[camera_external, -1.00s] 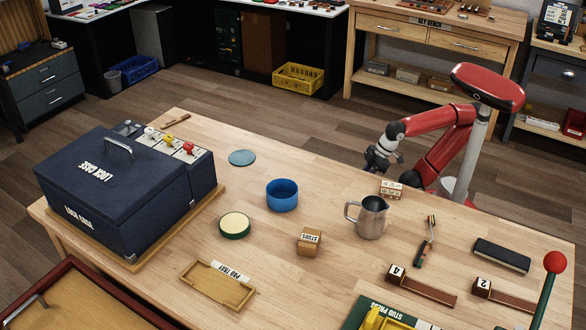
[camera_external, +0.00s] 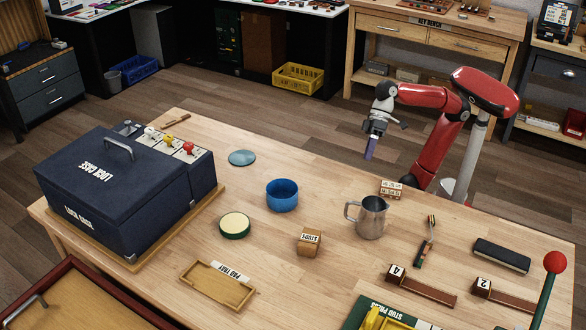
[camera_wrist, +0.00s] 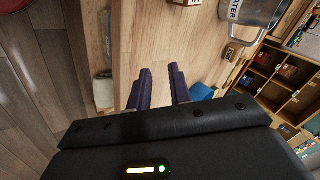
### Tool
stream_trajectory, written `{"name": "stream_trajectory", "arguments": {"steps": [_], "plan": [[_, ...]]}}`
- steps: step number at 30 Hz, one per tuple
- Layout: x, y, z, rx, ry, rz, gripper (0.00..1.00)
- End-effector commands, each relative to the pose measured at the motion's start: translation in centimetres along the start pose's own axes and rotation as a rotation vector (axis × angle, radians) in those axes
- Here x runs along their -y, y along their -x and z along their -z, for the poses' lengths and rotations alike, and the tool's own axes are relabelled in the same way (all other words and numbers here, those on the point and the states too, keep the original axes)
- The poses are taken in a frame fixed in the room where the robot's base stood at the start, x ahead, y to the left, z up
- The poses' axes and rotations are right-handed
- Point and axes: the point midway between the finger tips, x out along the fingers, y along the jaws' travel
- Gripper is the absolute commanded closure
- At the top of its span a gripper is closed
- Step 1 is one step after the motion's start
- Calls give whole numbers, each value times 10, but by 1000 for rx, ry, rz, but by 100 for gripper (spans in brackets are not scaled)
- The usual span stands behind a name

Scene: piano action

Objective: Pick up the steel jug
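The steel jug (camera_external: 371,219) stands upright on the wooden table, right of the middle, with its handle toward the left of the picture. In the wrist view part of the steel jug (camera_wrist: 262,12) shows at the top right, cut off by the frame edge, with dark lettering on it. My gripper (camera_external: 370,156) is raised behind the table's far edge, apart from the jug, its purple fingers pointing down. In the wrist view the two fingers of my gripper (camera_wrist: 160,80) stand apart with nothing between them.
A small labelled block (camera_external: 391,189) sits behind the jug. A brush-like tool (camera_external: 426,242) lies right of it, a blue bowl (camera_external: 282,195) stands left, and a wooden studs box (camera_external: 309,242) is at front left. A large lock case (camera_external: 110,190) fills the table's left end.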

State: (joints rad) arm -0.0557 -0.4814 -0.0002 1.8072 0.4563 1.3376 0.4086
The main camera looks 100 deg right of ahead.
Motion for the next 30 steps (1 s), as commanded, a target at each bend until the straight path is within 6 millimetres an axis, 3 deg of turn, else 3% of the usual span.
{"name": "stream_trajectory", "arguments": {"steps": [1, 6, 10, 15, 19, 25, 30], "plan": [[12, -18, 0, 45, -96, 69, 80], [76, -63, 6, 277, -579, 342, 80], [120, -86, 21, 509, -996, 494, 80], [152, -105, 46, 769, -1415, 588, 80], [164, -116, 62, 920, -1637, 614, 80], [140, -146, 51, 912, -1629, 613, 80], [146, -158, 49, 912, -1622, 614, 80]]}}
